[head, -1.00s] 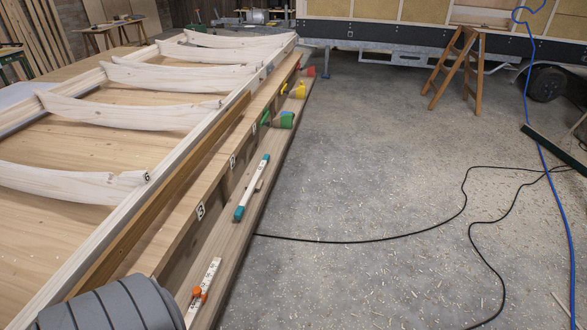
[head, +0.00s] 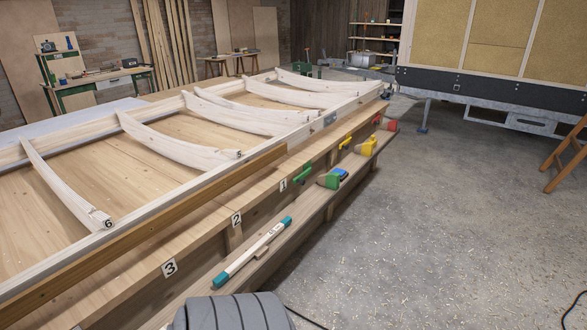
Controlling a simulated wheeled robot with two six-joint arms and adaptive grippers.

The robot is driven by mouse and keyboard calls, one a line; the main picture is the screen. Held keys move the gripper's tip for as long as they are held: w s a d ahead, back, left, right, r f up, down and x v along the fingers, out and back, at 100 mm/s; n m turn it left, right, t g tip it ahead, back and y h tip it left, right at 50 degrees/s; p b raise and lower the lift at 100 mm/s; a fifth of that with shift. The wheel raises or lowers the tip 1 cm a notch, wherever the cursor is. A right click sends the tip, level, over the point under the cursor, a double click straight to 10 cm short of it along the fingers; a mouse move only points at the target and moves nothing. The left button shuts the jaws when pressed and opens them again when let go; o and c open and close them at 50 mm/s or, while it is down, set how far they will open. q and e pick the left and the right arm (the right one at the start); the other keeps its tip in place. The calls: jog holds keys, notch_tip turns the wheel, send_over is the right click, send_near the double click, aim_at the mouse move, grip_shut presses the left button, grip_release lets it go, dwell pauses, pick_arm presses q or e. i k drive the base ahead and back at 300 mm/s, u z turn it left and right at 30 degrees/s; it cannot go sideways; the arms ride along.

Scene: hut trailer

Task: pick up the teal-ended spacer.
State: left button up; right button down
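The teal-ended spacer (head: 248,256) is a pale stick with a teal block at each end. It lies slantwise on the low wooden ledge (head: 312,228) along the near side of the workbench, below the number 2 label. A small wooden piece shows beside its middle. A grey ribbed part, likely of my own arm, shows at the bottom edge, just below the spacer's near end and apart from it in the picture. Neither gripper is in view.
Green (head: 330,180), yellow (head: 367,147) and red (head: 391,125) tools sit farther along the ledge. Curved pale ribs (head: 180,145) and a long brown board (head: 150,223) lie on the bench. The concrete floor (head: 440,220) to the right is mostly clear.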

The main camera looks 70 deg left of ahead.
aim_at(258, 248)
jog(key=u, duration=0.25)
jog(key=i, duration=1.25)
jog(key=u, duration=1.5)
jog(key=i, duration=0.9)
jog(key=u, duration=0.95)
